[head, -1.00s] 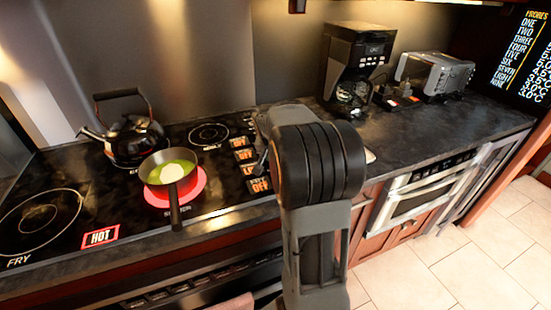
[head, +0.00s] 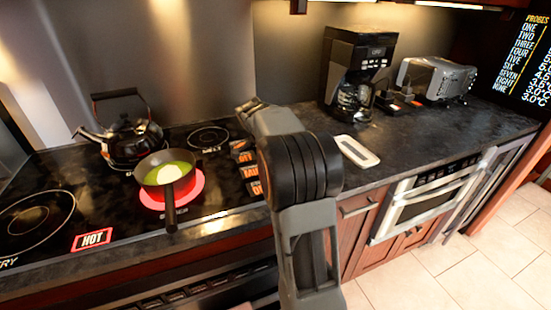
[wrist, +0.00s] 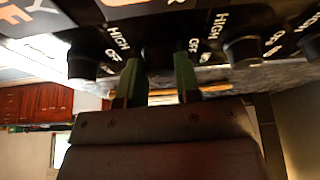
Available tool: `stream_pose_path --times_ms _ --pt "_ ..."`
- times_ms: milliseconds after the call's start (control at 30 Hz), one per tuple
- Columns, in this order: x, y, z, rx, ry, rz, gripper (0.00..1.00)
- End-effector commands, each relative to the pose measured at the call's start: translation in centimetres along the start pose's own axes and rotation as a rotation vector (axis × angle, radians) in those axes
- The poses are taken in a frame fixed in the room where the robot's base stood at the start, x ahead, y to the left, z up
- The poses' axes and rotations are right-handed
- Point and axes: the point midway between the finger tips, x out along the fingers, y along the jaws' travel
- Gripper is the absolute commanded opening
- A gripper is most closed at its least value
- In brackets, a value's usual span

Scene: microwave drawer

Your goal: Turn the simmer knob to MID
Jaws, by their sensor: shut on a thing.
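In the wrist view, the two green fingers of my gripper (wrist: 158,68) are shut on a dark knob (wrist: 158,52) in the row of stove knobs. Other knobs stand to the left (wrist: 84,64) and right (wrist: 243,51), with HIGH and OFF marks beside them. In the head view, the orange display column (head: 249,170) is partly covered by my arm. One display there seems to start with MI; the one above it looks like OFF. My fingers and the held knob are hidden in the head view.
A pan of green liquid (head: 167,172) stands on a glowing red burner, its handle toward the front. A HOT sign (head: 92,238) is lit. A black kettle (head: 128,135) stands behind. A white dish (head: 357,151), coffee maker (head: 357,65) and toaster (head: 437,79) are on the right counter.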

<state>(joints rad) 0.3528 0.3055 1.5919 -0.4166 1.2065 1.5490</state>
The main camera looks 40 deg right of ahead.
Motion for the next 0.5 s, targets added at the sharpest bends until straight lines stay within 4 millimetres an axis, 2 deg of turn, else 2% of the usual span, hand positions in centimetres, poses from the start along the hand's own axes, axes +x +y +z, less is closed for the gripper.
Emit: stream_pose_path --times_ms 500 --pt "0.03 -0.04 -0.02 0.139 0.0 0.059 0.07"
